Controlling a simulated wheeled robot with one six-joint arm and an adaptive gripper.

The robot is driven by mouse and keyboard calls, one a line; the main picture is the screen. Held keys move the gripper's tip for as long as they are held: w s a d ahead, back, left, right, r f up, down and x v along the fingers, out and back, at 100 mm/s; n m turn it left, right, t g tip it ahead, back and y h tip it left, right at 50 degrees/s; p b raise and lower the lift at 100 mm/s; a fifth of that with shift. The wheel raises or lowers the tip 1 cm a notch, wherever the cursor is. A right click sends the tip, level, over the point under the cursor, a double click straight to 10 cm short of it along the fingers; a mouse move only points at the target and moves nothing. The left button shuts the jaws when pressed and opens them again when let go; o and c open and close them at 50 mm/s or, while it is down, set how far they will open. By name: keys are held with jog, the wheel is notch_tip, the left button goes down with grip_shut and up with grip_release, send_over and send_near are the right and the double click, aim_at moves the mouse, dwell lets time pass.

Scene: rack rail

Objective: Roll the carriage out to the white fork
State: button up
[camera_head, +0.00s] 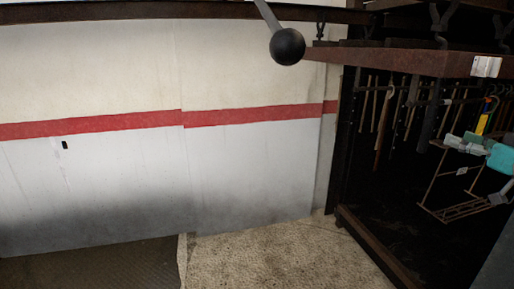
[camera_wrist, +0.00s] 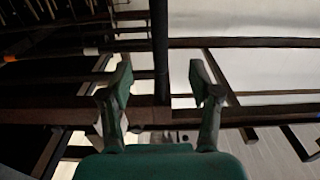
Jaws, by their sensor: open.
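My gripper (camera_head: 464,143) is at the right edge in the head view, teal with grey fingers, among things hanging below a rusty rail (camera_head: 400,61). In the wrist view my gripper (camera_wrist: 158,82) has its fingers wide apart. A dark upright bar (camera_wrist: 160,45) shows between them; I cannot tell its distance or whether it belongs to the carriage. A white piece (camera_head: 487,67) sits on the rail at the right; I cannot tell if it is the white fork. Dark hooks (camera_head: 440,22) stand over the rail. I cannot make out the carriage for certain.
A black ball on a grey rod (camera_head: 287,46) hangs at top centre. A wire rack (camera_head: 455,208) and a yellow piece (camera_head: 484,120) hang near my gripper. A dark frame (camera_head: 372,245) edges the rack. The floor (camera_head: 270,262) by the wall is clear.

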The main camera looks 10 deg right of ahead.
aim_at(428, 127)
jog(key=shift+w+a, duration=0.15)
jog(key=shift+w, duration=4.9)
grip_shut()
